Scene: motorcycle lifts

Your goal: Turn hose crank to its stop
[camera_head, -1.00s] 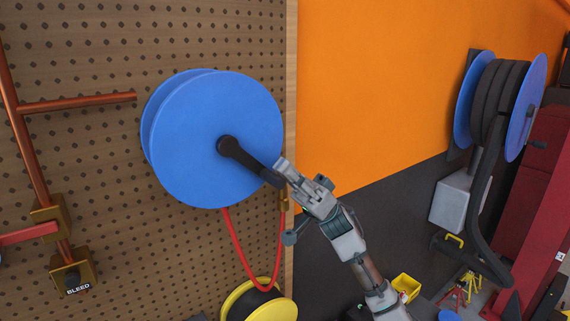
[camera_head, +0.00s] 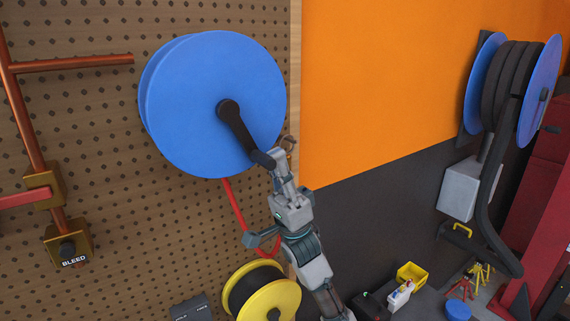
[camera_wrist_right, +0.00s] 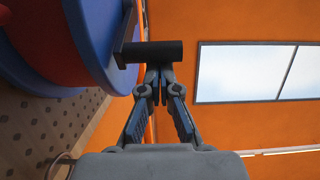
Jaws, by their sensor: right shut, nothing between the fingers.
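The blue hose reel (camera_head: 190,110) is mounted on the pegboard in the head view, with a red hose (camera_head: 235,205) hanging below it. Its black crank (camera_head: 238,130) runs from the hub down and right to a handle near the rim. My right gripper (camera_head: 277,160) is at that handle, coming from below. In the right wrist view the black handle (camera_wrist_right: 160,51) lies across the tips of my right gripper (camera_wrist_right: 159,72). The fingertips are together and appear to touch the handle's side, with nothing between them. My left gripper is not in view.
A yellow reel (camera_head: 285,297) sits below the blue one. Copper pipes (camera_head: 75,62) and a BLEED valve (camera_head: 68,245) are at left. A second blue reel with black hose (camera_head: 505,85) hangs at right. The orange wall (camera_head: 380,90) is clear.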

